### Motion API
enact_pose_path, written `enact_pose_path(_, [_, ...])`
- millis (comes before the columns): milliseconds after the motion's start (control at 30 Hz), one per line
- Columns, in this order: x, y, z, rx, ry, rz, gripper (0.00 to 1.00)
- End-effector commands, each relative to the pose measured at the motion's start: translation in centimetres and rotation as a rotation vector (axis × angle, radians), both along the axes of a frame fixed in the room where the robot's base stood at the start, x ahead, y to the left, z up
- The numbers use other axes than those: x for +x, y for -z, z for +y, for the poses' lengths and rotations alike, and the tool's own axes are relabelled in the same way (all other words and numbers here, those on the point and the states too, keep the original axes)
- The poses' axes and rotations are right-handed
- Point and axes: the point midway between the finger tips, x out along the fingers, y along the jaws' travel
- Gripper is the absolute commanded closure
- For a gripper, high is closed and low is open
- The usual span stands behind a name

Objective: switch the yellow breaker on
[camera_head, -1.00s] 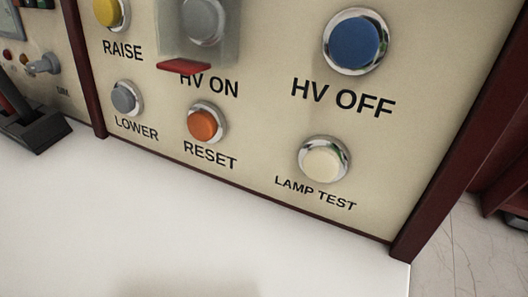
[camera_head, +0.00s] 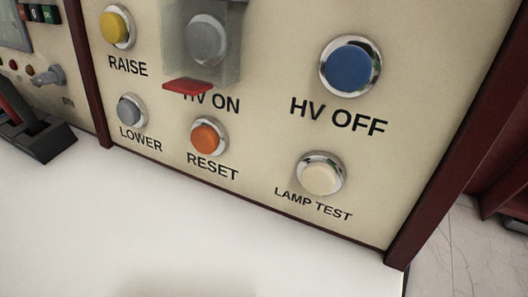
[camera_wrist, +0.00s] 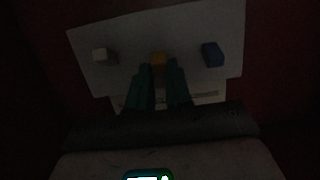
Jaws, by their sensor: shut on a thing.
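The yellow breaker (camera_wrist: 158,58) shows dimly in the wrist view as a small orange-yellow block on a pale panel. My gripper (camera_wrist: 159,70) reaches up to it from below, with one finger on each side. The fingers are shut on the breaker, and their tips partly hide its lower part. The view is too dark to tell the breaker's switch position. Neither the breaker nor my gripper shows in the head view.
The head view shows a button panel with a blue HV OFF button (camera_head: 350,65) above a clear white desktop (camera_head: 150,225).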

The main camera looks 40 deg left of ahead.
Motion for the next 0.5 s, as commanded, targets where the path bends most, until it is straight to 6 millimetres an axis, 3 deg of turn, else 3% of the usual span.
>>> enact_pose_path(300, [0.01, 0.06, -0.03, -0.003, 0.0, 0.009, 1.0])
enact_pose_path(333, [0.01, 0.06, -0.04, -0.003, 0.001, 0.008, 0.8])
enact_pose_path(500, [0.02, 0.03, -0.03, -0.003, 0.001, 0.007, 0.64])
